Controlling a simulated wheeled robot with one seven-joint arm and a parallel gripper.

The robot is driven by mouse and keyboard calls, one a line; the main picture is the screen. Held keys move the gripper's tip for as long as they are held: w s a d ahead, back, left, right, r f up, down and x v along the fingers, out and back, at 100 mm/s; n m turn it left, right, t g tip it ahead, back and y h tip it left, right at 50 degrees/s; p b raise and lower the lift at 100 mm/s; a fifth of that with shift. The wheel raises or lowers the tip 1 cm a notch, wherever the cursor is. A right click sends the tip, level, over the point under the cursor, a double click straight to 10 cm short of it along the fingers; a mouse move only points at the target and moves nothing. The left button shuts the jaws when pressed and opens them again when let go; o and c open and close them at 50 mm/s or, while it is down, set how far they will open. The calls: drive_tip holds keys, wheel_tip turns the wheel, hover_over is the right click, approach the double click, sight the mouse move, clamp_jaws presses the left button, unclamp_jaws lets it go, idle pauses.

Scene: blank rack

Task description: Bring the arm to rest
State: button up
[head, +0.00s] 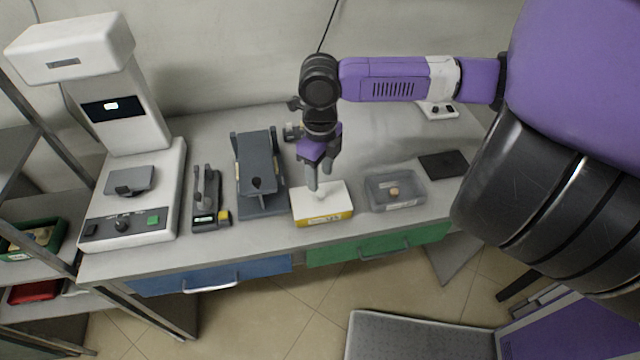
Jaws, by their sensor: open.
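My gripper (319,183) hangs from the purple arm (400,80) over the bench, pointing down. Its fingers are open and stand just above or at the top of a white and yellow box (322,205). A small pale round thing shows between or below the fingertips, on the box top. I cannot tell whether the fingers touch it. The arm reaches in from the right.
On the grey bench (390,140) stand a white machine (130,190), a small dark device (207,200), a dark grey stand (260,175), a clear tray (395,190) holding a small tan piece, and a black pad (443,164). A shelf rack with a green bin (35,240) is at left.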

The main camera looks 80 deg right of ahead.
drive_tip(key=shift+r, duration=0.55)
